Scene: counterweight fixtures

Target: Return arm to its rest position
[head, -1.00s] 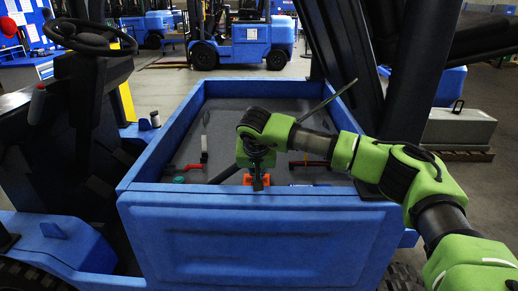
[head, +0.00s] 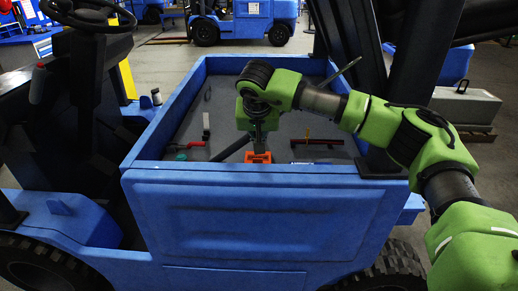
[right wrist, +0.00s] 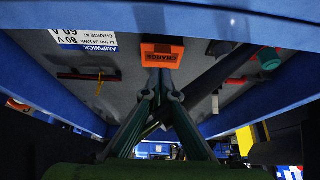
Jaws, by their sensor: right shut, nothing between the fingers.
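My right arm (head: 372,123) is green and reaches from the right over the bed of a blue vehicle. Its right gripper (head: 258,146) hangs fingers down inside the bed, just above an orange block (head: 257,158) near the rim. In the right wrist view my gripper (right wrist: 160,75) has its dark fingers together and holds nothing. The orange block there (right wrist: 162,53) has dark lettering that reads CHARGE, close beyond the fingertips. I cannot tell whether they touch. My left gripper is not in view.
The blue bed rim (head: 265,166) stands close in front of the gripper. A red-handled tool (head: 190,145) and a dark red bar (head: 316,142) lie in the grey bed. A dark mast (head: 422,80) rises at the right. A steering wheel (head: 88,14) is at the left.

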